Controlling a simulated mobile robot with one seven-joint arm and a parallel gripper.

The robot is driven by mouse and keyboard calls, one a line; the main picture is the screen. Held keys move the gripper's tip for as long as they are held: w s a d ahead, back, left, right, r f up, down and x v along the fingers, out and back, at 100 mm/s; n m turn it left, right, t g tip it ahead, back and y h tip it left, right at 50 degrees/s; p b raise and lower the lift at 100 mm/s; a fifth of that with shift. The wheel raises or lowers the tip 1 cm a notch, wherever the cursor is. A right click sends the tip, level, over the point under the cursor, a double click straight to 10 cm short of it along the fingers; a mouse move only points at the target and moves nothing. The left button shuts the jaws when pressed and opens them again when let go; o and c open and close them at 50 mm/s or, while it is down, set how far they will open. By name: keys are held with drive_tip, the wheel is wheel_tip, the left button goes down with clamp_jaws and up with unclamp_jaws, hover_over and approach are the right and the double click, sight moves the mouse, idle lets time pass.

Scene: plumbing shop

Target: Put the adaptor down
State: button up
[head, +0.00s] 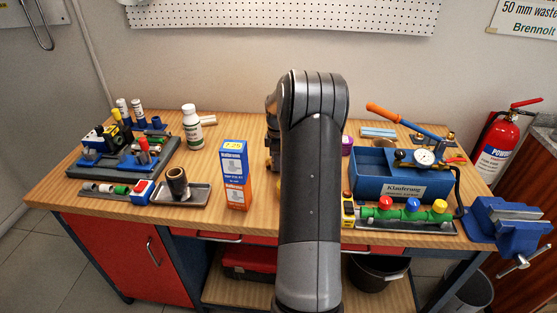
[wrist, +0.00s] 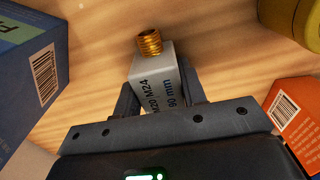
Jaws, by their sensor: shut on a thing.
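The adaptor (wrist: 152,72) shows in the wrist view as a pale grey block with dark lettering and a brass threaded end. My gripper (wrist: 158,88) is shut on the grey block, with one dark finger on each side. The brass thread points away from the gripper, towards the top of the view. Wood grain of the bench top (wrist: 100,45) lies behind it; I cannot tell whether the adaptor touches the wood. In the head view my arm hides both the gripper and the adaptor.
A blue-and-orange box (head: 235,175) stands left of my arm. A blue test pump (head: 385,180) and a green valve manifold (head: 410,215) are to its right. A tray (head: 200,195) holds a dark cup-shaped piece. In the wrist view, a blue box (wrist: 25,75) and an orange box (wrist: 290,108) flank the gripper.

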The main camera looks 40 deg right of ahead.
drive_tip(key=shift+f, duration=0.15)
drive_tip(key=o, duration=1)
drive_tip(key=shift+o, duration=0.2)
wheel_tip(320, 180, up, 12)
drive_tip(key=shift+r, duration=0.2)
